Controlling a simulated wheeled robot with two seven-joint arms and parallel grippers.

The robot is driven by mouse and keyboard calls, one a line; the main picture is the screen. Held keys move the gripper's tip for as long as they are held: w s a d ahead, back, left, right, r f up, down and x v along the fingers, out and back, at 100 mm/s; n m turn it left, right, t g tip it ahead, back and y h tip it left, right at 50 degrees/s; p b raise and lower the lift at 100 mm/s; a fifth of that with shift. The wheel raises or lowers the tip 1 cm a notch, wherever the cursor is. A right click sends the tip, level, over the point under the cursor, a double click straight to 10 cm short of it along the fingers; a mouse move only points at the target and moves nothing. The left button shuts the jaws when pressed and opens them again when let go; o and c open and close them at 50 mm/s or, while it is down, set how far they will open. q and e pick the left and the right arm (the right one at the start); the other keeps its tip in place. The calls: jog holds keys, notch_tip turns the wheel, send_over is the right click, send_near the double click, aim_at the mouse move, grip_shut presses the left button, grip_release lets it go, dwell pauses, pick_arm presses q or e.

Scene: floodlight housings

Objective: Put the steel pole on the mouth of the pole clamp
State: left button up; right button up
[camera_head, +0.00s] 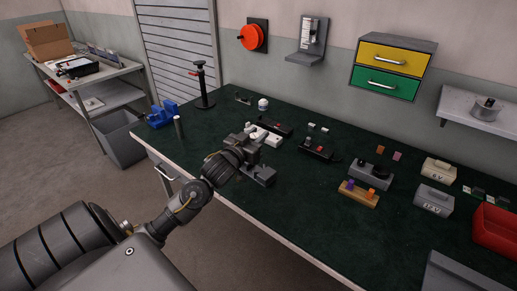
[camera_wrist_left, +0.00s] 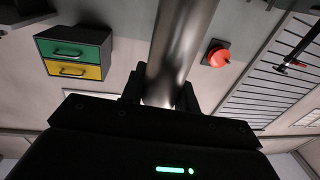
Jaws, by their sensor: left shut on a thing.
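My left gripper (camera_head: 254,140) reaches over the near middle of the bench in the head view. In the left wrist view its dark fingers (camera_wrist_left: 160,92) are shut on the steel pole (camera_wrist_left: 180,45), a smooth bright cylinder that runs to the top edge of that view. In the head view I cannot make out the held pole, which the hand seems to hide. A blue fixture with raised jaws (camera_head: 160,115) sits at the bench's left end and may be the pole clamp; I cannot tell for sure. My right gripper is out of view.
A short grey cylinder (camera_head: 179,127) stands beside the blue fixture. A black stand with a red handle (camera_head: 201,85) is behind it. Pale housings (camera_head: 265,133) lie by the hand. A wooden block (camera_head: 358,194) and red bin (camera_head: 493,232) are to the right.

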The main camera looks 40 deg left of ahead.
pick_arm(q)
jog(key=w+a+f, duration=0.2)
jog(key=w+f, duration=0.1)
jog(key=f, duration=0.2)
jog(key=f+p, duration=0.1)
jog(key=f, duration=0.2)
jog(key=shift+w+f, duration=0.2)
jog(key=shift+f, duration=0.1)
jog(key=o, duration=1)
